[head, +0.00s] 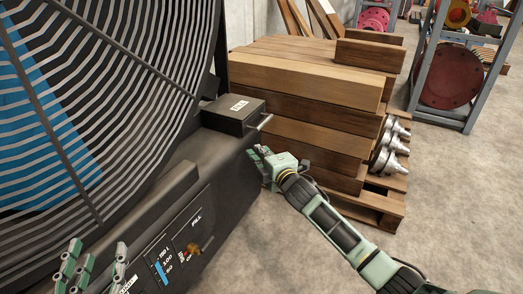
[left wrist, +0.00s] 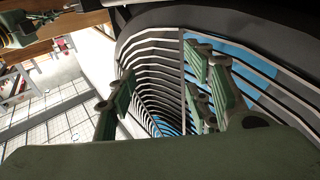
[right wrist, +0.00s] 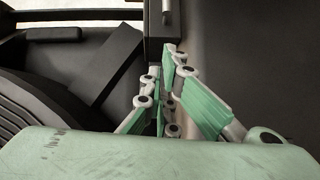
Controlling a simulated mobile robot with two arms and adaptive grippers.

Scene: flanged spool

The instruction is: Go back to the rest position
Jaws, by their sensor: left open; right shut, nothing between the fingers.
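My left gripper (head: 92,264) is at the lower left in the head view, in front of the large dark machine (head: 180,185). Its fingers stand apart and hold nothing, as the left wrist view (left wrist: 160,95) also shows. My right gripper (head: 258,160) is by the machine's right end, just below a black box (head: 232,113) with a white label and a small lever (head: 265,122). Its fingers are shut with nothing between them, seen also in the right wrist view (right wrist: 167,90). I cannot tell whether it touches the machine.
A curved grille (head: 100,90) with blue behind it fills the left. A panel with a gauge (head: 163,268) and a brass-coloured valve (head: 194,249) is below. Stacked timber (head: 310,85) and grey metal flanged parts (head: 390,150) lie on a pallet. Concrete floor (head: 460,190) at right is clear.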

